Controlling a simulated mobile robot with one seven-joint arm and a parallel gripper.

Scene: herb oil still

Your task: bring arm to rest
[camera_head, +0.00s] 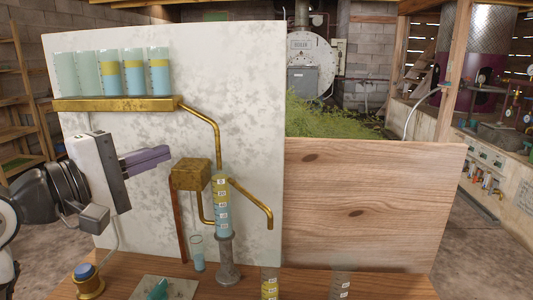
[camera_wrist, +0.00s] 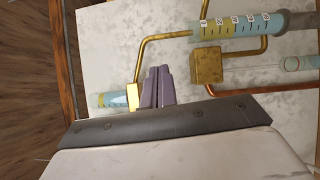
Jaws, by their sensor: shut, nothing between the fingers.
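My arm comes in from the left in the head view. My gripper (camera_head: 168,155) has purple fingers, shut and empty, pointing right in front of the mottled white panel (camera_head: 130,215). In the wrist view my gripper (camera_wrist: 158,72) shows its two fingers together, with the panel behind them. The fingertips look near the brass shelf's end and the brass pipe in that view, but whether they touch I cannot tell.
A brass shelf (camera_head: 120,104) holds several glass cylinders. A brass box (camera_head: 190,174) and graduated column (camera_head: 222,207) stand right of my gripper. A blue-topped knob (camera_head: 86,275), a small glass tube (camera_head: 197,253) and a tray (camera_head: 165,287) are on the wooden table (camera_head: 375,285). A wooden board (camera_head: 365,205) stands at right.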

